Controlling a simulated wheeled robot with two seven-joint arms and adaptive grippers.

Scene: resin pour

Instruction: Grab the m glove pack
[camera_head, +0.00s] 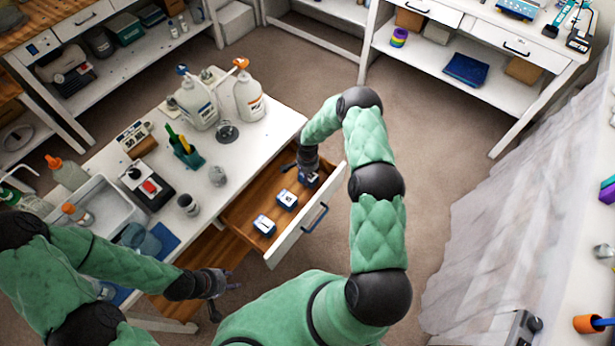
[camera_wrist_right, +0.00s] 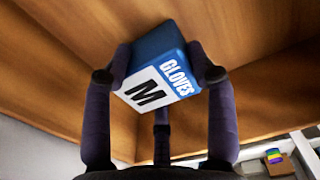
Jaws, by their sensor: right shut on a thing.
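The M glove pack (camera_wrist_right: 158,85) is a blue and white box marked "GLOVES" and "M". In the right wrist view my right gripper (camera_wrist_right: 160,75) has its fingers around the box and is shut on it. In the head view my right gripper (camera_head: 306,170) is at the far end of the open drawer (camera_head: 240,214), partly hiding the pack. Two other glove packs, a middle one (camera_head: 287,199) and a near one (camera_head: 264,225), lie in the drawer. My left gripper (camera_head: 222,293) is empty and open, beside the table's front edge.
The white table (camera_head: 205,160) holds large bottles (camera_head: 248,97), a grey tray (camera_head: 118,203), cups and a scale. The drawer front (camera_head: 297,229) with its blue handle stands out over the floor. Shelves (camera_head: 465,70) stand at the back; the floor (camera_head: 440,130) right of my right arm is clear.

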